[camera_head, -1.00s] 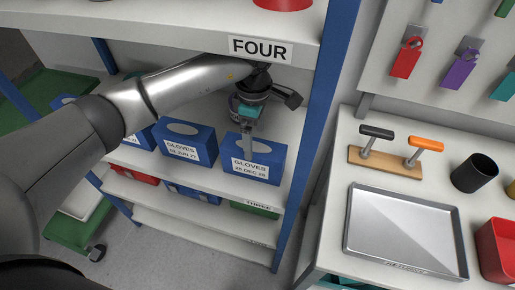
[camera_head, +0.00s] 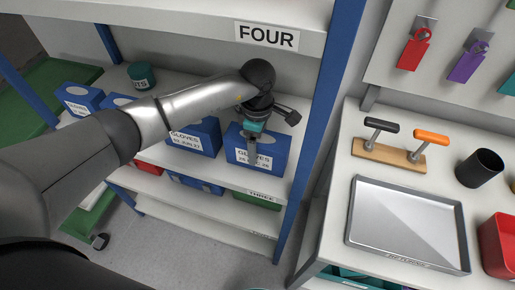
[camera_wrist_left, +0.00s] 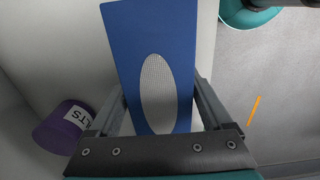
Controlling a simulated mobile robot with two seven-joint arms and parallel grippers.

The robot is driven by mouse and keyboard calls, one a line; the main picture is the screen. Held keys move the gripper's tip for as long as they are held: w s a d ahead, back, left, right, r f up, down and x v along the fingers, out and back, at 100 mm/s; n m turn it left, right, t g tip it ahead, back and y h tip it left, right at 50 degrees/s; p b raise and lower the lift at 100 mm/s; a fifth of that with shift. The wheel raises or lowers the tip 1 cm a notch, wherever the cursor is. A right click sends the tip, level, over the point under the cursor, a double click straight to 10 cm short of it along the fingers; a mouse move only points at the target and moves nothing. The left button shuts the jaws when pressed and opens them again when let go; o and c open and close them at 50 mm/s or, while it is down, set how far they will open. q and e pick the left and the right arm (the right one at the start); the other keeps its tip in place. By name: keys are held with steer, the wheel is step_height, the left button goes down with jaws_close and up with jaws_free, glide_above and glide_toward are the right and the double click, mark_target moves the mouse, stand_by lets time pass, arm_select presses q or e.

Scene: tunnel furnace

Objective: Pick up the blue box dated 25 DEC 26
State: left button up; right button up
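The rightmost blue glove box (camera_head: 275,160) stands on the shelf marked THREE, below the FOUR sign. Its white label reads GLOVES, with the date line small and partly covered by a finger. My left gripper (camera_head: 254,150) points down over this box, one finger in front of its labelled face. In the left wrist view the box (camera_wrist_left: 125,35), with its oval top opening, lies between the fingers (camera_wrist_left: 160,88). A gap shows beside the right finger, so the gripper looks open around the box. My right gripper is out of view.
Other blue glove boxes (camera_head: 208,130) stand to the left, partly behind my arm. A teal tub (camera_head: 141,76) and a purple tub (camera_wrist_left: 65,128) are on the shelf. The upper shelf (camera_head: 190,15) is overhead, and a blue post (camera_head: 318,110) stands right of the box.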

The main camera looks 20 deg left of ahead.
arm_select(q)
jaws_close()
steer(key=shift+r, duration=0.1)
stand_by(0.4)
steer(key=shift+w+r, duration=0.1)
steer(key=shift+r, duration=0.55)
step_height(320, 180, up, 2)
steer(key=shift+r, duration=0.25)
steer(key=s, duration=1.8)
steer(key=shift+a+f, duration=0.2)
steer(key=shift+a, duration=0.1)
